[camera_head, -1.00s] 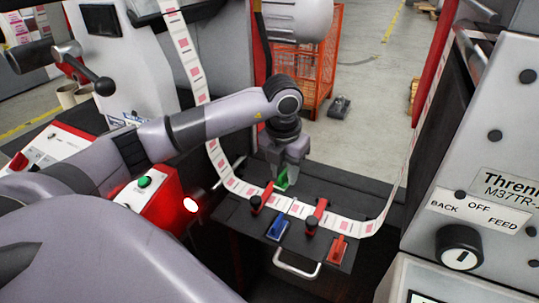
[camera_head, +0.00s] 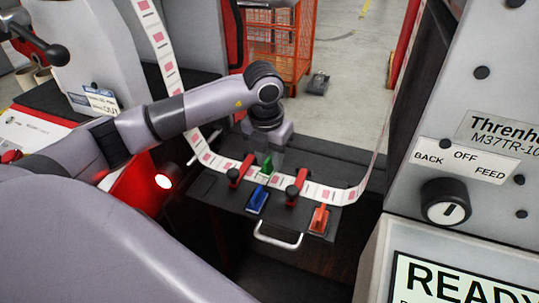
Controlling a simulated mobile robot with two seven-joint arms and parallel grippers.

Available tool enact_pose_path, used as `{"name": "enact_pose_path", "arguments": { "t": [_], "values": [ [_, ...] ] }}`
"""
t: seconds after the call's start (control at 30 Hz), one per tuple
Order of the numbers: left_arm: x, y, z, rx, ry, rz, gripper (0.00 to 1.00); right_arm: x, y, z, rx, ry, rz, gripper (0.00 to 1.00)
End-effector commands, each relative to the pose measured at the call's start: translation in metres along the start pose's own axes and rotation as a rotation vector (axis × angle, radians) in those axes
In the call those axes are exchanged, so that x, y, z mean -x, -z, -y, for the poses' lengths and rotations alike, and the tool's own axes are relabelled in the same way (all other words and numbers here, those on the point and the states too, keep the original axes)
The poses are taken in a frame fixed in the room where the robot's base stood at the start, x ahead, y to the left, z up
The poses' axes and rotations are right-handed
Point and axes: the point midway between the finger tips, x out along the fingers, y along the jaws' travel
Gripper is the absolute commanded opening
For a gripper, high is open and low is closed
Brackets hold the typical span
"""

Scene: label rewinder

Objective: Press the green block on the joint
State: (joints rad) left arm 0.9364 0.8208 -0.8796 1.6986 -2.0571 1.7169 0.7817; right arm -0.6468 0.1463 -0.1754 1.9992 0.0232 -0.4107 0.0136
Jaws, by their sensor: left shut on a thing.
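My left gripper (camera_head: 268,158) points down over the black splice table (camera_head: 205,188) and is shut on a small green block (camera_head: 266,167). The block is between the two red clamps, the left clamp (camera_head: 240,171) and the right clamp (camera_head: 297,186), at the label strip (camera_head: 325,193). I cannot tell whether the block touches the strip. The strip runs across the table under both clamps. The joint itself is too small to make out. My right gripper is not in view.
A blue block (camera_head: 257,198) and an orange-red block (camera_head: 319,219) sit on the table's front part, with a white handle (camera_head: 277,239) below. The control panel with a knob (camera_head: 446,208) and a READY screen (camera_head: 460,277) stands at right.

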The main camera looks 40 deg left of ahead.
Motion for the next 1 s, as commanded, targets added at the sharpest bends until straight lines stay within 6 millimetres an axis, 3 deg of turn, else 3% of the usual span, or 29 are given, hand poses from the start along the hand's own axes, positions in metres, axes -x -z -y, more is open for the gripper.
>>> {"name": "enact_pose_path", "arguments": {
  "t": [1.0],
  "values": [
    [-0.018, 0.002, 0.000, 0.000, -0.001, 0.000, 0.00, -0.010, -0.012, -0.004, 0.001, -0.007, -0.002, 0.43]
  ]
}}
